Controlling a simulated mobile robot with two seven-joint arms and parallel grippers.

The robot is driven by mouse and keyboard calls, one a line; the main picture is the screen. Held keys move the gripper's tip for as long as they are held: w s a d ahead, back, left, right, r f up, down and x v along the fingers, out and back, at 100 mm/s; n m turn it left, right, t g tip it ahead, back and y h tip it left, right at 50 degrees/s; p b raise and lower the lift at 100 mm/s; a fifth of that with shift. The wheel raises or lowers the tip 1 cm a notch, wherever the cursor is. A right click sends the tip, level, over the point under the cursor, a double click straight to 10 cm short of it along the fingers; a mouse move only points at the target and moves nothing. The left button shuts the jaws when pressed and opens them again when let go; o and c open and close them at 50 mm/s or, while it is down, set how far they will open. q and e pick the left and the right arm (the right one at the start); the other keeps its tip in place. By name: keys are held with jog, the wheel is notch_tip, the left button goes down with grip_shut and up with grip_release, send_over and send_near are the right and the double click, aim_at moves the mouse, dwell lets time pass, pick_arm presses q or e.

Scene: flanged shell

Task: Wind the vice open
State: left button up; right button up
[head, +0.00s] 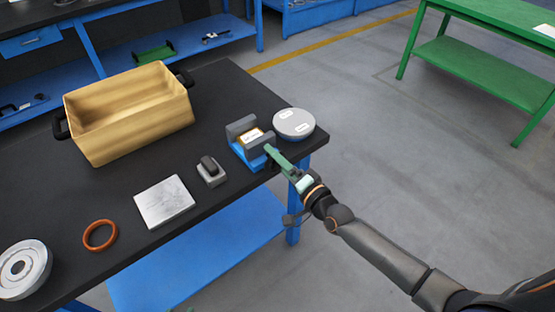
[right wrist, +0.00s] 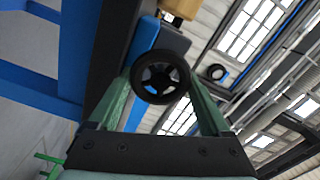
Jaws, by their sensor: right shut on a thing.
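The vice (head: 240,153), with a blue base and grey jaws, stands near the right front edge of the dark bench. A wooden block with a white label (head: 252,137) sits between its jaws. The vice's black spoked handwheel (right wrist: 160,78) shows face-on in the right wrist view. My right gripper (head: 273,153) comes from the front right, and its green fingers are shut on the handwheel's rim from both sides. The fingers also show in the right wrist view (right wrist: 160,85). The handwheel is mostly hidden in the head view. My left gripper is in no view.
A round grey flanged part (head: 293,122) lies close behind the right gripper. A small grey block with a black top (head: 211,172), a metal plate (head: 164,202), an orange ring (head: 100,235) and a wooden-looking bin (head: 130,125) are to the left. Open floor lies right.

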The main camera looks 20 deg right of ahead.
jog(key=o, duration=1.2)
